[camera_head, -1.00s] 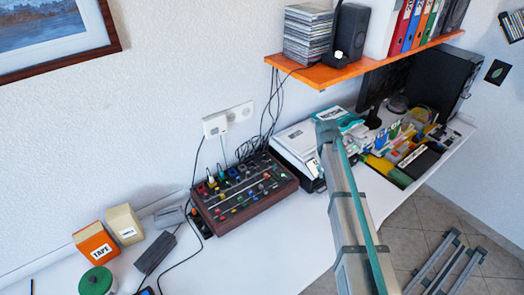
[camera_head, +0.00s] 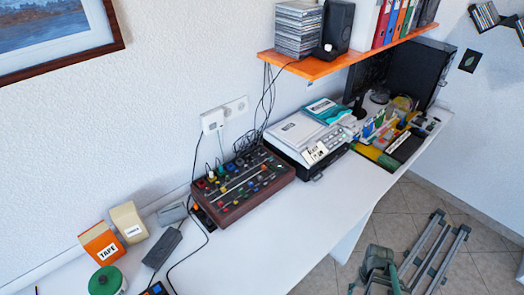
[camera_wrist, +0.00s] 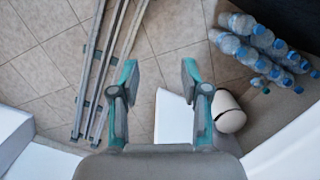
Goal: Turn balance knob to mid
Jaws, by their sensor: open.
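A dark mixer panel with red-brown sides (camera_head: 258,196) stands on the white desk, against the wall, in the head view. Several small coloured knobs and cables are on its top. I cannot tell which knob is the balance knob or where it points; the knobs are too small. My gripper (camera_wrist: 158,76) is open and empty in the wrist view, with its fingers wide apart above the tiled floor. It is away from the mixer, and the mixer is not in the wrist view.
A white device (camera_head: 308,136) stands right of the mixer. An orange shelf (camera_head: 318,69) hangs above it. An orange tape box (camera_head: 101,243) and a green roll (camera_head: 105,281) are at the left. The desk front (camera_head: 272,232) is clear.

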